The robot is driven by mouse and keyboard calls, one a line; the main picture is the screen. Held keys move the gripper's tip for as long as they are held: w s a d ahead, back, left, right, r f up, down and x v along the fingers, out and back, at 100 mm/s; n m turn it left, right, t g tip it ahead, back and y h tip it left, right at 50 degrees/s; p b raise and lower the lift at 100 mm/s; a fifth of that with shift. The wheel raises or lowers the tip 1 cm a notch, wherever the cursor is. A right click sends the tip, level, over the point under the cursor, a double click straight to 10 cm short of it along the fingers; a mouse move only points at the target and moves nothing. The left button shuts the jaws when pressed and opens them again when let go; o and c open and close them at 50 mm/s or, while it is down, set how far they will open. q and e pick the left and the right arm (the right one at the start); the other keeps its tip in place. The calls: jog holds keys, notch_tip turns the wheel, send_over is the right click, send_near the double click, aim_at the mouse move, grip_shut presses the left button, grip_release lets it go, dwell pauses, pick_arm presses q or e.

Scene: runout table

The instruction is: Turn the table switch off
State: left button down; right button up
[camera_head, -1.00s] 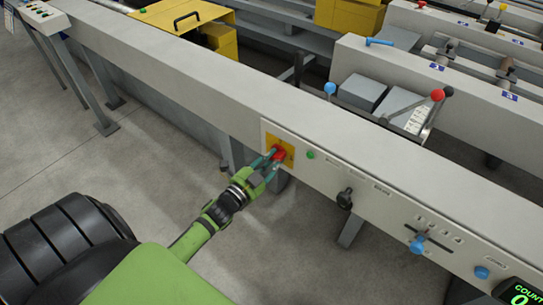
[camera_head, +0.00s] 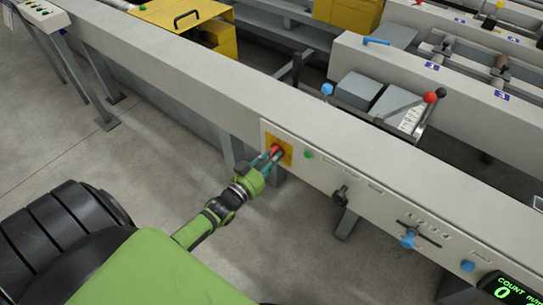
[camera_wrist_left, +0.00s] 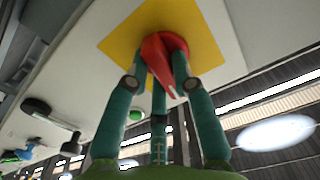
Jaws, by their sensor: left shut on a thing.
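The table switch is a red rotary knob (camera_head: 276,150) on a yellow square plate (camera_head: 287,158), set in the light panel on the table's front face. My left gripper (camera_head: 270,158) reaches it from the front, its green arm coming in from the lower left. In the left wrist view the red knob (camera_wrist_left: 163,58) sits between the teal fingers (camera_wrist_left: 160,75), which are shut on it. The yellow plate (camera_wrist_left: 195,30) lies behind it. The knob's exact angle is partly hidden by the fingers. My right gripper is not in view.
To the right on the panel are a green button (camera_head: 308,154), a black knob (camera_head: 340,195), a blue-knobbed slider (camera_head: 408,240), a blue knob (camera_head: 467,266) and a count display (camera_head: 508,289). Levers with red and black balls (camera_head: 430,97) stand behind the table. Floor before it is open.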

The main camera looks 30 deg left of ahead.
pick_arm(q)
jog(key=shift+r+n, duration=0.1)
jog(key=shift+n, duration=0.8)
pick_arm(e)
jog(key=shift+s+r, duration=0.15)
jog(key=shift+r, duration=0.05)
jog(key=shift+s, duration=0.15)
pick_arm(q)
jog(key=c, duration=1)
grip_release()
jog(key=shift+c, duration=0.2)
jog(key=s+a, duration=0.1)
jog(key=s, duration=1.1)
